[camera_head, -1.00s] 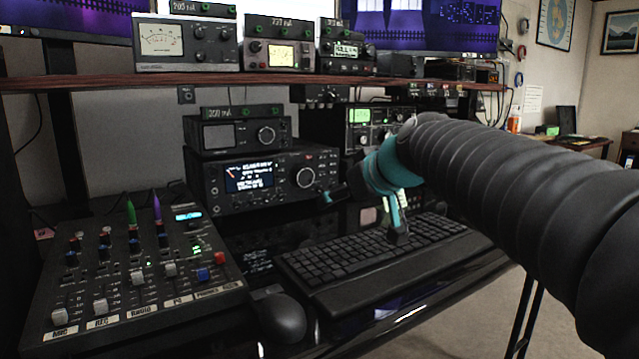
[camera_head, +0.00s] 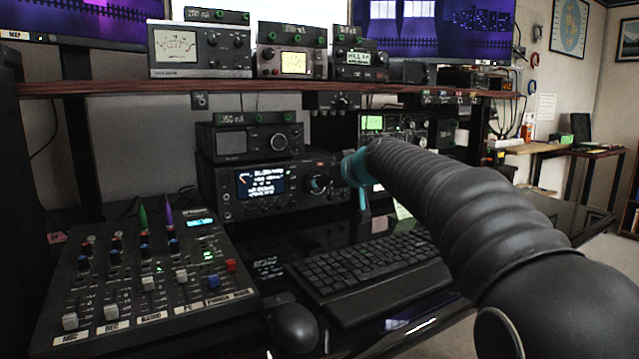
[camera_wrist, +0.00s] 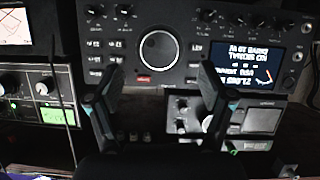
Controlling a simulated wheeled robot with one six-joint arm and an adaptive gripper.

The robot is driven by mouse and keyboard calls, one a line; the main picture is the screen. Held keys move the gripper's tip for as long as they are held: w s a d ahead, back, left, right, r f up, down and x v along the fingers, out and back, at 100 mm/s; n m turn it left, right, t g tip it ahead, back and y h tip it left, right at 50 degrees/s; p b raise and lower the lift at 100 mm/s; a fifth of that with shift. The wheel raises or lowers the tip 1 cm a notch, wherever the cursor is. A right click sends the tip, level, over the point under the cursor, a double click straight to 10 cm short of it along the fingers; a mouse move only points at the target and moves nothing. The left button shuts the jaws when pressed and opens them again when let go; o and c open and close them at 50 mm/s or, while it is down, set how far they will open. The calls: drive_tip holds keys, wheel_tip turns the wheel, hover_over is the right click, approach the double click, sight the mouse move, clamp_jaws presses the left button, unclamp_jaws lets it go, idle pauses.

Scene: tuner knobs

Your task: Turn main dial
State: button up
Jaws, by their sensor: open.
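The main dial is a large round dark knob with a pale ring on the front of the black radio (camera_head: 232,205). In the wrist view, which shows the radio upside down, the main dial (camera_wrist: 159,53) is fully visible. My gripper (camera_wrist: 160,82) is open, with one finger at each side below the dial in that picture. The dial lies beyond the fingertips, and nothing is between the fingers. In the head view my gripper (camera_head: 326,184) is at the radio's right front and partly covers the dial. Whether a finger touches the dial, I cannot tell.
The radio's lit screen (camera_wrist: 238,75) is beside the dial. A smaller unit (camera_head: 248,142) sits on the radio. A keyboard (camera_head: 365,265), a mouse (camera_head: 294,327) and a mixer (camera_head: 150,275) are on the desk in front. A green-screened device (camera_head: 373,123) stands to the right.

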drive_tip(key=shift+p+x, duration=0.3)
drive_tip(key=shift+x, duration=2.3)
drive_tip(key=c, duration=1.2)
